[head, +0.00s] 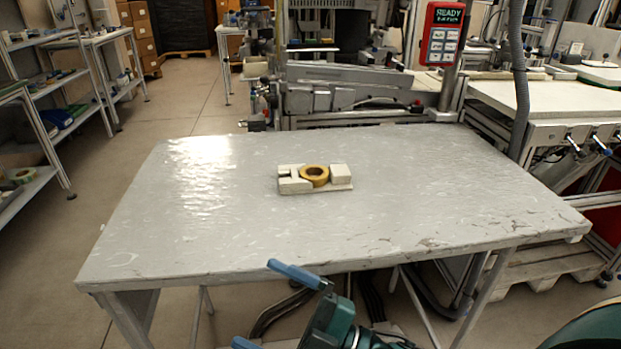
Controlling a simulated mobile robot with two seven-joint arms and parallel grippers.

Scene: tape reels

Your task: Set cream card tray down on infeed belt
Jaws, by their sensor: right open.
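A small cream tray (340,186) with raised blocks lies flat near the middle of the grey table; it looks like the cream card tray. A yellow-brown tape reel (315,176) sits in it between the blocks. My right gripper (254,303), with blue fingers on a green body, is at the bottom, in front of the table's near edge. It is open with nothing between its fingers, well apart from the tray. My left gripper is out of view. I cannot make out which part, if any, is the infeed belt.
The grey table (420,215) is otherwise bare, with a worn front edge. A machine (350,95) stands behind it, with a red "READY" panel (441,34). A white-topped bench (560,98) is at right. Shelves (60,85) stand at left, with open floor between.

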